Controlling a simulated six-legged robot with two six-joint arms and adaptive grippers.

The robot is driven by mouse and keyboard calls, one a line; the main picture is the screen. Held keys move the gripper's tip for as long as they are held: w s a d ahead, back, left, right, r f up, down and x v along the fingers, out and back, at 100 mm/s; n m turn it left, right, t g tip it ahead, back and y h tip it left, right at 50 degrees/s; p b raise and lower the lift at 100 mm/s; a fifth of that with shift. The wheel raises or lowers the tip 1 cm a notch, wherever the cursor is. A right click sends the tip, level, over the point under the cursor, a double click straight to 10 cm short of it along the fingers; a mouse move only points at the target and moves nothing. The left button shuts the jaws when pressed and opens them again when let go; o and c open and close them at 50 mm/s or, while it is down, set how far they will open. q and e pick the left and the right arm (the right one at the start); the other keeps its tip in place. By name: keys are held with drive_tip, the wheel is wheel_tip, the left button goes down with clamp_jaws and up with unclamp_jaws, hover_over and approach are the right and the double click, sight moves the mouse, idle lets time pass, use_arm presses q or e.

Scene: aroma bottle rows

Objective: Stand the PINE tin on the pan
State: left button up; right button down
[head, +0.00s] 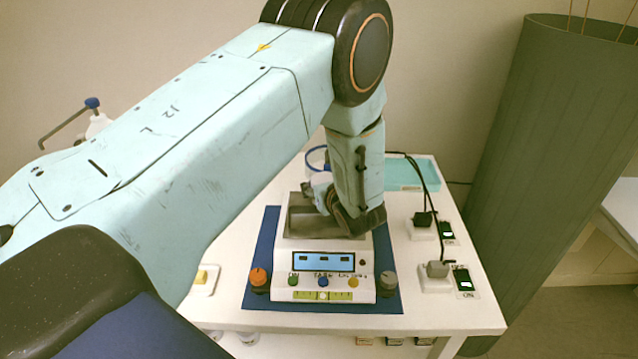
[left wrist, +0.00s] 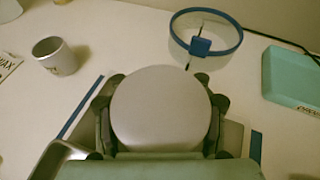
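The pan (head: 297,222) is a grey metal tray on top of a white scale (head: 325,262) with a lit blue display. My left gripper (head: 350,222) is over the right part of the pan in the head view. In the left wrist view my left gripper (left wrist: 160,120) has its dark fingers on both sides of a tin with a round, plain grey top (left wrist: 160,100). The tin's label is hidden, so I cannot read PINE on it. I cannot tell whether its base touches the pan. My right gripper is not in view.
The scale stands on a blue mat (head: 262,262) with knobs at its front. A blue-rimmed clear container (left wrist: 205,38), a teal tray (left wrist: 292,78) and a small cup (left wrist: 55,56) stand behind. Switched sockets (head: 437,270) with cables are on the right.

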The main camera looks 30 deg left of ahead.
use_arm(q)
drive_tip(key=o, duration=0.6)
drive_tip(key=shift+w+a+f, duration=0.1)
drive_tip(key=shift+o, duration=0.2)
